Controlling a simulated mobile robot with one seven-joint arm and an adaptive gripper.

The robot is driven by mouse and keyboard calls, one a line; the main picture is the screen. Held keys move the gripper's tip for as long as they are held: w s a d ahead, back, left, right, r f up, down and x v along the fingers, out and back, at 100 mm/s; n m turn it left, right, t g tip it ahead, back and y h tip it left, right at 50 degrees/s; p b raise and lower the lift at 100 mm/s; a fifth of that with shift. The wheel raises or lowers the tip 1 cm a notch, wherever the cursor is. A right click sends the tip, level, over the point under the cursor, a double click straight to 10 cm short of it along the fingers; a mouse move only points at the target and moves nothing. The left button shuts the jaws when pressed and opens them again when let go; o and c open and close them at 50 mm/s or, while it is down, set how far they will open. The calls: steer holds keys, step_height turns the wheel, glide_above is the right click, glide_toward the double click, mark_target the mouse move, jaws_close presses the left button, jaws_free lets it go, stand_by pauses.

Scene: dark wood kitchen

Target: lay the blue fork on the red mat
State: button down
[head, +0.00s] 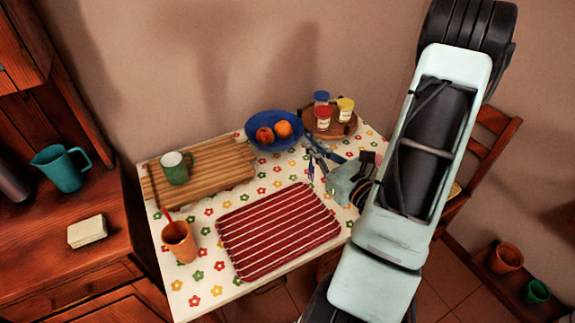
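The red mat (278,230), with pale stripes, lies flat at the front middle of the flowered table. My gripper (314,158) is above the table, just beyond the mat's back right corner and in front of the blue bowl. Narrow bluish shapes show around its fingertips. They are too small to tell whether they are the blue fork or parts of the fingers. I cannot tell whether the fingers are open or shut. No blue fork is clearly seen on the mat, and its surface looks bare.
A blue bowl (262,147) with fruit and a round tray (343,130) with jars stand at the back. A wooden board (222,180) with a green mug (176,168) is left. An orange cup (179,244) holding a red-handled utensil stands left of the mat.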

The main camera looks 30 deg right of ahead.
steer(key=w+d+f+b, duration=0.2)
steer(key=w+f+b, duration=1.1)
steer(key=b, duration=0.4)
steer(key=shift+w, duration=0.3)
steer(key=shift+f+b, duration=0.3)
steer(key=shift+b, duration=0.15)
steer(key=c, duration=2.2)
jaws_free()
steer(key=shift+r, duration=0.1)
steer(key=shift+o, duration=0.2)
